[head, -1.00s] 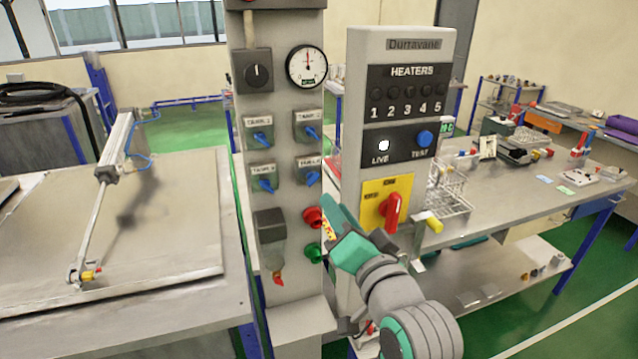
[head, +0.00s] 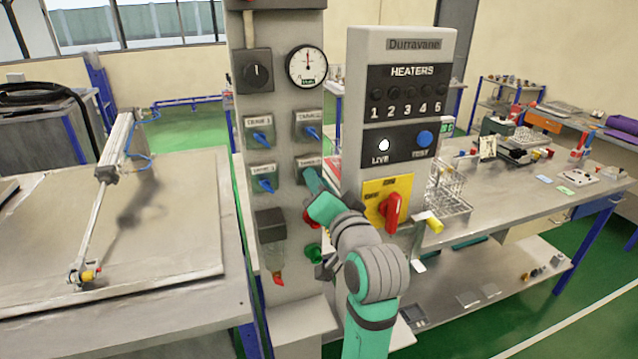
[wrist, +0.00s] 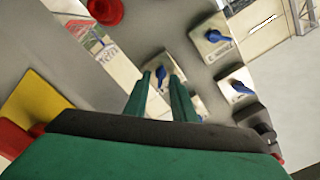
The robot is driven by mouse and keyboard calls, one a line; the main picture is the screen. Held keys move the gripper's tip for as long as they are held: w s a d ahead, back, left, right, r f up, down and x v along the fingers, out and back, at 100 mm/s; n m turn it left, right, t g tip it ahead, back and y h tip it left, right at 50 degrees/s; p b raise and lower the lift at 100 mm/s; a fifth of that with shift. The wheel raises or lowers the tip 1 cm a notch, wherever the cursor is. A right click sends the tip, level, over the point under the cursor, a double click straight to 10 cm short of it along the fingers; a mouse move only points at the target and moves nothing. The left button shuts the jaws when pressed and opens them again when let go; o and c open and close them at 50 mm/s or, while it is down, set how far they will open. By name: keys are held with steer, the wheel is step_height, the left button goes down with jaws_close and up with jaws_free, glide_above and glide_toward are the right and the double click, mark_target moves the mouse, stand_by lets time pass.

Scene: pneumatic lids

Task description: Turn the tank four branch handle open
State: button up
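The tank four branch handle is the lower right one of the blue handles on the grey column. In the head view its plate (head: 308,162) shows, but my gripper (head: 311,180) covers the handle. In the wrist view the blue handle (wrist: 160,76) appears between the two green fingertips of my gripper (wrist: 161,79). The fingers are apart, with a gap on each side of the handle. I cannot tell how deep the handle sits between them. The handle's exact angle is hard to read.
Blue handles sit at upper right (head: 312,132), upper left (head: 262,137) and lower left (head: 266,184). A red button (head: 311,217) and green button (head: 313,251) are below my gripper. The heaters panel (head: 400,55) with a red switch (head: 391,210) stands close right.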

jaws_close()
steer(key=shift+n, duration=0.3)
steer(key=shift+s+a+f+n, duration=0.1)
steer(key=shift+a+n, duration=0.1)
steer(key=shift+n, duration=4.1)
steer(key=shift+s+a+n, duration=0.1)
steer(key=shift+a+n, duration=0.05)
steer(key=shift+n, duration=4.15)
jaws_free()
